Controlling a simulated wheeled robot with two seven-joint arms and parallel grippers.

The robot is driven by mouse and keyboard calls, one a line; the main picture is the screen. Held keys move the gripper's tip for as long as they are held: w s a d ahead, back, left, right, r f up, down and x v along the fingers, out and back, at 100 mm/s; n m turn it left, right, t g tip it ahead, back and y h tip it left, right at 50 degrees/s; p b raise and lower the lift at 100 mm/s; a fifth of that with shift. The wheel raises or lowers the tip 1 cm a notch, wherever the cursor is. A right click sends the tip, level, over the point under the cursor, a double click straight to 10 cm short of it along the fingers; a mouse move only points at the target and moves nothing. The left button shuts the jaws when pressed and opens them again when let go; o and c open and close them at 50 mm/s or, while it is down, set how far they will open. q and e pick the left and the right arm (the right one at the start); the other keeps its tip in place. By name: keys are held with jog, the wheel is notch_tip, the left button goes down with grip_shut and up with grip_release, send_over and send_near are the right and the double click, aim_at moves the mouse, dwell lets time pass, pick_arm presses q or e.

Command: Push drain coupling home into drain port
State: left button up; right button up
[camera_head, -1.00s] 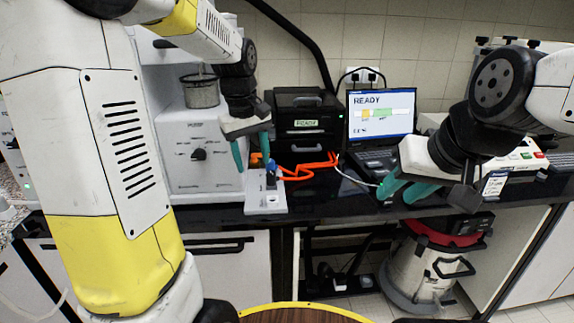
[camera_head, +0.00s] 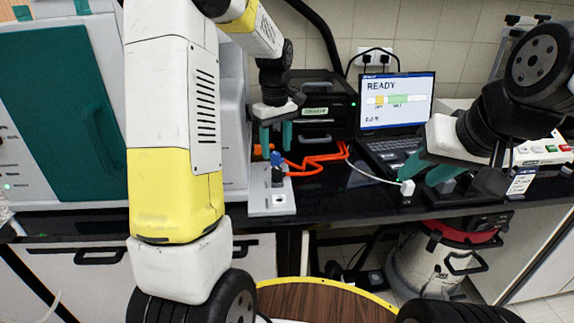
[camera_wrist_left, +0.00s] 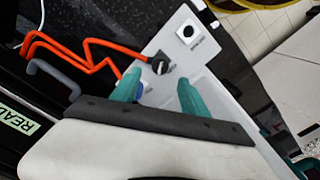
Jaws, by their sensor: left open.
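A blue coupling (camera_head: 276,159) stands over a dark round fitting (camera_head: 278,176) on a pale panel (camera_head: 264,207), with an orange hose (camera_head: 318,162) beside it. I take these for the drain coupling and port; how deep it sits is unclear. My left gripper (camera_head: 276,148) is open, its green fingers just above the coupling. In the left wrist view, my left gripper (camera_wrist_left: 160,80) has its fingers apart, with the blue part (camera_wrist_left: 141,87) partly hidden near one finger and the dark fitting (camera_wrist_left: 160,64) beyond. My right gripper (camera_head: 422,172) is open near a small white plug (camera_head: 407,188).
A square socket (camera_wrist_left: 188,31) lies on the panel near the dark fitting. A black box (camera_head: 322,110) and a laptop (camera_head: 395,115) reading READY stand behind on the black bench. A white cable (camera_head: 370,174) runs to the plug. A vacuum (camera_head: 430,265) stands below.

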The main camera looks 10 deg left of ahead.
aim_at(277, 168)
pick_arm(q)
jog(key=shift+f, duration=0.15)
jog(key=shift+f, duration=4.35)
jog(key=shift+c, duration=0.2)
grip_shut()
jog(key=shift+r, duration=0.1)
jog(key=shift+r, duration=2.95)
jog(key=shift+r, duration=0.15)
jog(key=shift+r, duration=1.35)
